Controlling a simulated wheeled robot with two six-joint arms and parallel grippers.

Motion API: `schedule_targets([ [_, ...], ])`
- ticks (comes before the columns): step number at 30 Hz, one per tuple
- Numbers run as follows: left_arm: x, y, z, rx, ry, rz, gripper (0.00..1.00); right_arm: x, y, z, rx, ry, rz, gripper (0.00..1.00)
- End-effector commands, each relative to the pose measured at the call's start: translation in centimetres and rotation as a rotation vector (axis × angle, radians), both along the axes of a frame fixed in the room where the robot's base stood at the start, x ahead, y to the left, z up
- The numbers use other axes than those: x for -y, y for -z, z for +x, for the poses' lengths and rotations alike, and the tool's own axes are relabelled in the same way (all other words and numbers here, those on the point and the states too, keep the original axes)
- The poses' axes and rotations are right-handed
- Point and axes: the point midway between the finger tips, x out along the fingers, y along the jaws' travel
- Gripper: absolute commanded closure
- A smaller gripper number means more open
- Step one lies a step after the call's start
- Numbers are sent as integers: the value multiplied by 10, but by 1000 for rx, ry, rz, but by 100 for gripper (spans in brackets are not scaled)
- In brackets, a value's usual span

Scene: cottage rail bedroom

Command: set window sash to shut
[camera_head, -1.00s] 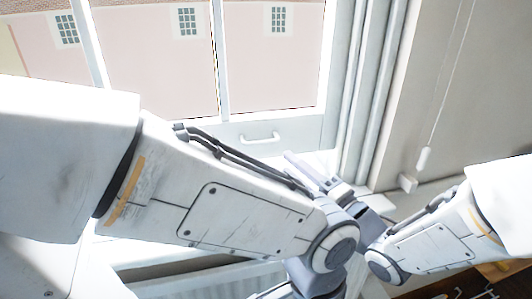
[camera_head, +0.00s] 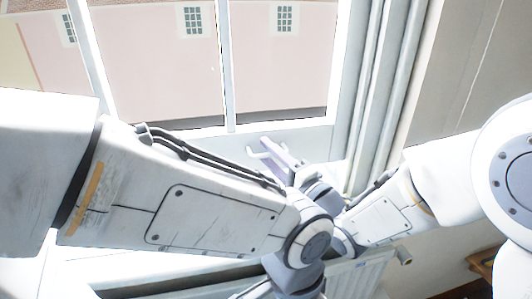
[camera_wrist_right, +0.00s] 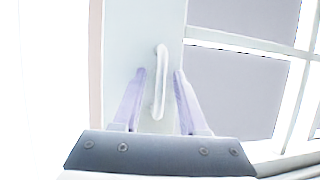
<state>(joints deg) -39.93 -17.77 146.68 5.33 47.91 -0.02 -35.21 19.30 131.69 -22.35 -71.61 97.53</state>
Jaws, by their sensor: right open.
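The window sash (camera_head: 215,142) is a white frame with glass panes, at the top of the head view. Its pale bottom rail carries a white bar handle (camera_head: 252,152), partly covered by my right gripper (camera_head: 274,148). In the right wrist view the handle (camera_wrist_right: 159,98) lies between the two open fingers of my right gripper (camera_wrist_right: 160,72), one on each side. The fingers are not closed on it, and I cannot tell whether they touch it. The sash's lower edge is hidden by my arms, so its gap is unclear. My left gripper is not in view.
White window frame mouldings (camera_head: 375,100) stand right of the sash, beside a plain wall (camera_head: 450,75). A white radiator (camera_head: 350,278) is below. A brown wooden piece (camera_head: 484,265) is at the lower right. My arms cover much of the area below the window.

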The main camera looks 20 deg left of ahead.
Motion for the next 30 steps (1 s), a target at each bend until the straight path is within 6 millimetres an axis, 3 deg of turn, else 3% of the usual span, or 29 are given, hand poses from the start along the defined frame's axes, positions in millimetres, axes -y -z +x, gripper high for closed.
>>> schedule_targets([
  [2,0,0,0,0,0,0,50,0,0,0,0,0,0,58],
  [5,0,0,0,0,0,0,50,0,0,0,0,0,0,96],
  [6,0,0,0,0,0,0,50,0,0,0,0,0,0,100],
  [30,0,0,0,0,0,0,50,-1,0,-1,0,-4,-1,100],
])
